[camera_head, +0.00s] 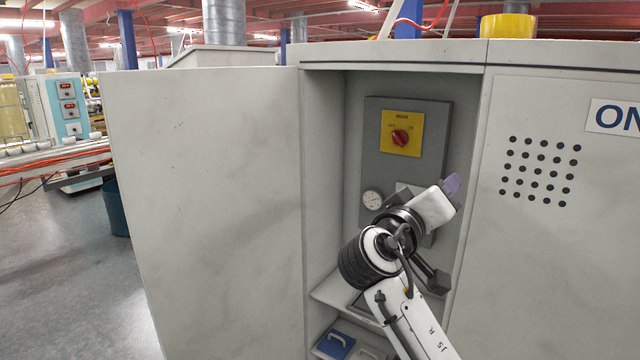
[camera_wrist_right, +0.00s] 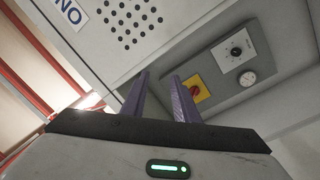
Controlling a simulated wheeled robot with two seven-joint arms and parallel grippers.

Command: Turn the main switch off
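The main switch is a red rotary knob (camera_head: 400,138) on a yellow plate (camera_head: 388,119) labelled MAIN, on a grey panel inside the open cabinet. I cannot tell for certain which mark the knob points at. In the right wrist view the yellow plate (camera_wrist_right: 203,94) is partly hidden behind a finger. My right gripper (camera_head: 452,184) is in front of the panel, below and right of the switch, apart from it. In the wrist view its two purple fingers (camera_wrist_right: 160,88) stand apart with nothing between them. My left gripper is not in view.
The cabinet door (camera_head: 205,200) stands open at the left. A round gauge (camera_head: 372,199) sits below the switch, and a black knob (camera_wrist_right: 236,52) shows in the wrist view. The cabinet's side walls bound the opening. A blue-handled item (camera_head: 335,344) lies on the lower shelf.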

